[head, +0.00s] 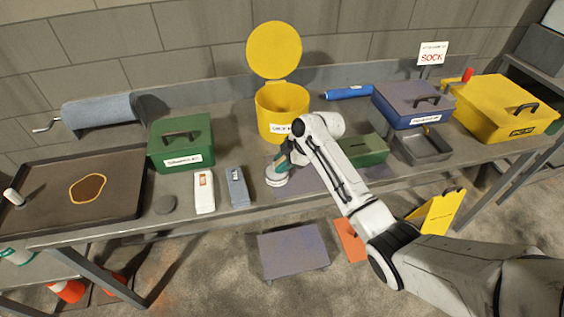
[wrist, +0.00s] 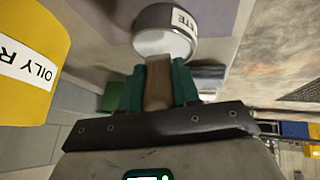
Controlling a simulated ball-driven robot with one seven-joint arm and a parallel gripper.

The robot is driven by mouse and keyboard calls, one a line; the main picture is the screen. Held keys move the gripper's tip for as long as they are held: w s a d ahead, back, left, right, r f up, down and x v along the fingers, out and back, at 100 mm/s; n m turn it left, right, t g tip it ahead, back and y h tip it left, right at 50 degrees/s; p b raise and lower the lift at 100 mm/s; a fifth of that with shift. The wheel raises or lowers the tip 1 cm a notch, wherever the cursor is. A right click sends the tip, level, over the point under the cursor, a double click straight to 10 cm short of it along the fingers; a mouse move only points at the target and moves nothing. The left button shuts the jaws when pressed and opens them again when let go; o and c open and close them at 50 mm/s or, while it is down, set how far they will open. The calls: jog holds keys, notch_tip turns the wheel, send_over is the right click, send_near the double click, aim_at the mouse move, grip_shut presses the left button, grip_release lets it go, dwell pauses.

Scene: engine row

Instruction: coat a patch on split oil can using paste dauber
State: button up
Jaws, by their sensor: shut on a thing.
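My gripper (wrist: 158,85), with green fingers, is shut on a flat brown handle (wrist: 158,88), which looks like the paste dauber's. The handle's far end meets the pale face of a round grey tin-like piece (wrist: 168,30) with a partly hidden label. I cannot tell whether they are joined. In the head view my gripper (head: 283,162) is over the bench's front middle, with the round piece (head: 277,176) below it. A low green box-shaped can (head: 366,151) with a dark mark on top, possibly the split oil can, lies right of my gripper, partly behind my arm.
A yellow bin (head: 283,103) with raised lid stands behind my gripper. A green case (head: 181,143), a white item (head: 204,192) and a grey-blue item (head: 238,187) are left. A blue case (head: 412,104), open grey tray (head: 424,146) and yellow case (head: 500,108) are right.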

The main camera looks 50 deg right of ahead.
jog(key=shift+f+b, duration=0.4)
jog(key=shift+f, duration=0.2)
dwell(1.4)
jog(key=shift+r+p, duration=2.75)
jog(key=shift+r, duration=0.85)
